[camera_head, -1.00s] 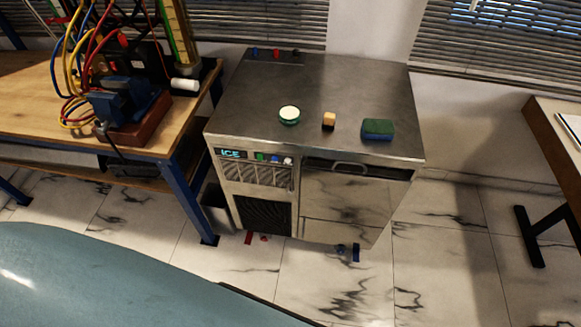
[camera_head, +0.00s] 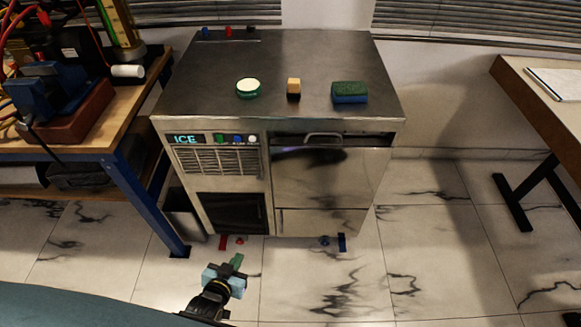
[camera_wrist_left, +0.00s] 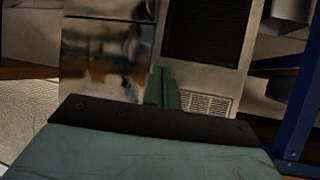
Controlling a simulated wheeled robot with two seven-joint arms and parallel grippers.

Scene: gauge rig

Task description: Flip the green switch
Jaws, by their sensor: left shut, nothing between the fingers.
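The green switch (camera_head: 220,139) is a small green piece on the front control panel of the steel ice machine (camera_head: 322,176), right of the lit ICE display and beside a blue and a white switch. My left gripper (camera_head: 237,261) is low in front of the machine, well below the switch and apart from it. Its green fingers are shut and empty. They also show in the left wrist view (camera_wrist_left: 163,87), in front of the machine's steel front and beside the vent grille. The switch cannot be made out in the wrist view. My right gripper is not in view.
On the machine's top stand a round green-and-white tin (camera_head: 248,88), a small tan-and-black block (camera_head: 293,89) and a green-and-blue sponge (camera_head: 349,92). A bar handle (camera_head: 322,137) juts from the front. A blue-legged workbench (camera_head: 146,200) stands close at left.

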